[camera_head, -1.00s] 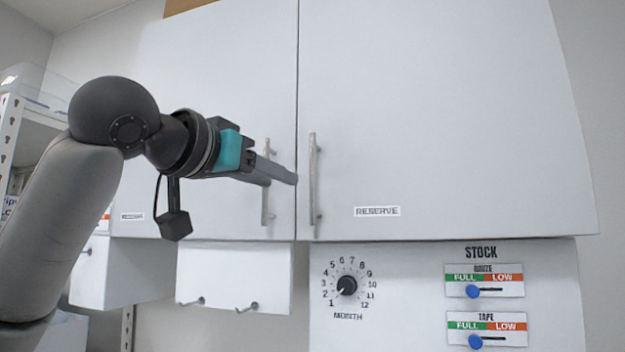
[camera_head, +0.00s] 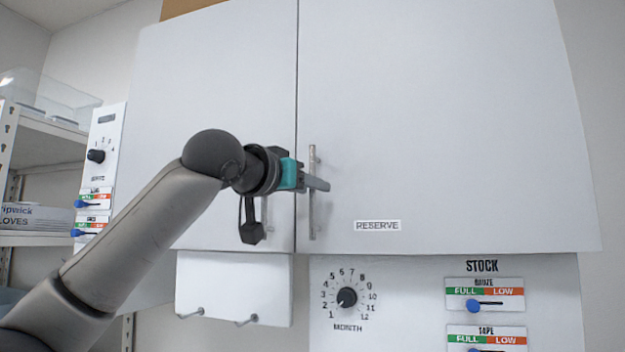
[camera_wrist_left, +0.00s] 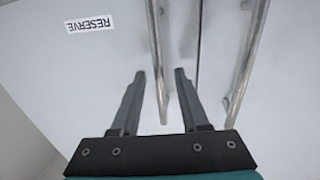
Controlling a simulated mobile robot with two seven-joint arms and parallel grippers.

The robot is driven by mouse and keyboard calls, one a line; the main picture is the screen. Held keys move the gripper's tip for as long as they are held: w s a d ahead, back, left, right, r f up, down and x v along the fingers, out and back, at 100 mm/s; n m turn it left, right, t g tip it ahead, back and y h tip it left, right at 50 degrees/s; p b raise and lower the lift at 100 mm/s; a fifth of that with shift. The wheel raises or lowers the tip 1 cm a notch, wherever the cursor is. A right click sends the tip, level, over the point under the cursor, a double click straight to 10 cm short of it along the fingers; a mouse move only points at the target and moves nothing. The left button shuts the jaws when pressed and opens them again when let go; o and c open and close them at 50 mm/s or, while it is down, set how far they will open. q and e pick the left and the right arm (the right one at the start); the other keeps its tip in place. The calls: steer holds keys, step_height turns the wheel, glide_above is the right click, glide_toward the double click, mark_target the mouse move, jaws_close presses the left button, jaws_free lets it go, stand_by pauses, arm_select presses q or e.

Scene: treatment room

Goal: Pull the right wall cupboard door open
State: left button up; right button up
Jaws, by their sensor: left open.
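The right wall cupboard door (camera_head: 440,110) is a large white panel labelled RESERVE and looks shut, flush with the left door (camera_head: 220,110). Its upright metal bar handle (camera_head: 312,222) is near its left edge. My left gripper (camera_head: 322,184) is at this handle, and a finger covers the handle's middle in the head view. In the left wrist view, the open fingers (camera_wrist_left: 160,73) have the right door's handle (camera_wrist_left: 156,40) between them in the picture, with a gap on both sides. I cannot tell how deep the bar lies between them. The right gripper is not in view.
The left door's handle (camera_wrist_left: 248,60) is close beside the fingers in the left wrist view. Below the doors are a MONTH dial (camera_head: 347,297), STOCK sliders (camera_head: 485,295) and a white panel with hooks (camera_head: 233,288). A shelf (camera_head: 45,150) stands at far left.

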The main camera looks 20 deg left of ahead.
arm_select(q)
steer(key=shift+x, duration=0.75)
jaws_close()
stand_by(1.0)
